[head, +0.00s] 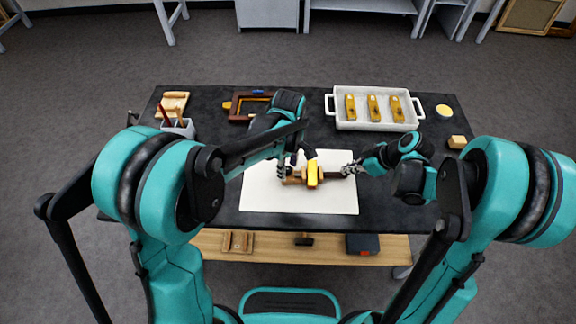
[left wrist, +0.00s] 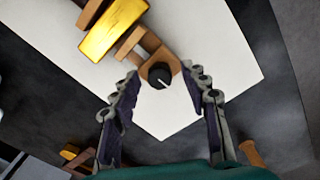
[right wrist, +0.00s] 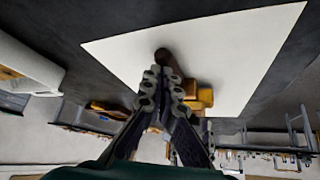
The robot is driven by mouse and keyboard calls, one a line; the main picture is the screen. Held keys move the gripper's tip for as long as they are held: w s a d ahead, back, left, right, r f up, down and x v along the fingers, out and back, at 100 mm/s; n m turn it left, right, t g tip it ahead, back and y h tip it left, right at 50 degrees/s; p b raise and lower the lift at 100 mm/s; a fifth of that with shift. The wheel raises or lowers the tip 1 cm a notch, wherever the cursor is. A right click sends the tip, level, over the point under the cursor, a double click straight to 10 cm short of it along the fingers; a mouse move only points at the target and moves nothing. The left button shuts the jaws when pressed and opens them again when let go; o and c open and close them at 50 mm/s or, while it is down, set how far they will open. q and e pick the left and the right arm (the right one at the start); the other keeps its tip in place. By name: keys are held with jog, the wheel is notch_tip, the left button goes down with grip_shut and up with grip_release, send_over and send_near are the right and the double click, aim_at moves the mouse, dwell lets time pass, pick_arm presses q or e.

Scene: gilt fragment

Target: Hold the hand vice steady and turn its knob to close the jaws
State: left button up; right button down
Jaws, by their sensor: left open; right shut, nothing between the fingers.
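The hand vice lies on a white sheet (head: 262,195), its wooden jaw end (left wrist: 146,50) to the left and its dark handle (head: 334,174) to the right. A gilt piece (head: 312,172) sits by the jaws; it is large in the left wrist view (left wrist: 113,28). The black knob (left wrist: 160,75) has a white mark. My left gripper (left wrist: 163,82) is open, its fingertips on either side of the knob in view; contact is unclear. My right gripper (right wrist: 163,78) is shut and empty at the brown handle end (right wrist: 168,60), which shows just beyond its fingertips; whether they touch is unclear.
A white tray (head: 374,125) with several gilt pieces stands at the back right. A brown frame (head: 240,117) lies at the back, and a cup of tools (head: 178,128) stands at the left. A yellow disc (head: 444,111) and a small block (head: 457,142) are at the right.

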pick_arm(q)
grip_shut()
